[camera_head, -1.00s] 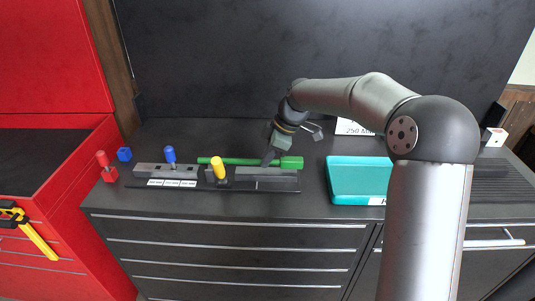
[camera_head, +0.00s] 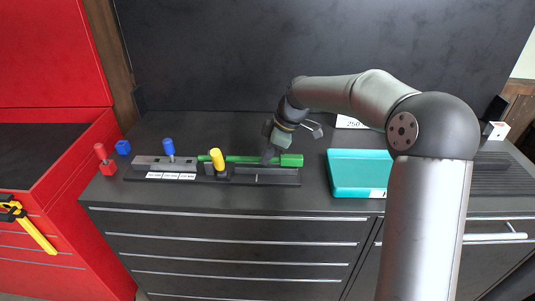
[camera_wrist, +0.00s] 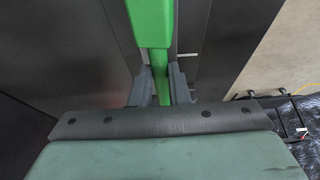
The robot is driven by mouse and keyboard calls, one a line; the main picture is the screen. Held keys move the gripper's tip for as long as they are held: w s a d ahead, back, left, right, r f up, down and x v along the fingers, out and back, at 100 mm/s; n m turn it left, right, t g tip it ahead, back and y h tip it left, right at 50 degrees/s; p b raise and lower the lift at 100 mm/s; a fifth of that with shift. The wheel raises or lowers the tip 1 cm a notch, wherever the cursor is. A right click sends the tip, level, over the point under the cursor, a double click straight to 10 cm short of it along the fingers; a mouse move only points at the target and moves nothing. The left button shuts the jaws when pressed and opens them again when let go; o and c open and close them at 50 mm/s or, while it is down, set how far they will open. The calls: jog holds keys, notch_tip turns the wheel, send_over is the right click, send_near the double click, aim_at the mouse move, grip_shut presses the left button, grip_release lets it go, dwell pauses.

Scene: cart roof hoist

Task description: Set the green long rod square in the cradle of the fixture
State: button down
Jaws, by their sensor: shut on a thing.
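The green long rod (camera_head: 250,158) lies level, left to right, at the back edge of the fixture (camera_head: 285,182) in the head view. Its thick block end (camera_head: 291,160) is at the right. My gripper (camera_head: 268,157) is shut on the thin shaft beside that block. In the wrist view, the rod's thin part (camera_wrist: 160,82) sits between my two fingers (camera_wrist: 160,88), with the green block (camera_wrist: 150,22) beyond. The cradle (camera_head: 265,173) is the long dark block on the fixture's right half. I cannot tell whether the rod touches it. The yellow-handled peg (camera_head: 217,159) hides part of the rod.
A blue-handled peg (camera_head: 169,148) stands in the fixture's grey block (camera_head: 150,163). A red peg piece (camera_head: 101,153) and a blue block (camera_head: 123,147) are at the left. A teal case (camera_head: 360,175) stands right of the fixture. The bench (camera_head: 320,205) is clear in front.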

jog(key=shift+f, duration=0.15)
jog(key=c, duration=1.3)
grip_release()
jog(key=v, duration=1.7)
jog(key=s+d+f+m+h, duration=0.1)
jog(key=s+d+f+m, duration=0.2)
jog(key=s+f+m, duration=0.3)
jog(key=s+d+f+m+h, duration=0.2)
jog(key=s+f+m, duration=0.4)
jog(key=s, duration=1)
jog(key=s+d+f+m+h, duration=0.1)
jog(key=s+d+f+m, duration=0.3)
jog(key=s, duration=0.7)
notch_tip(320, 180, down, 3)
jog(key=shift+d+r+m+h+b, duration=0.3)
jog(key=shift+m+h, duration=0.1)
jog(key=shift+m, duration=0.5)
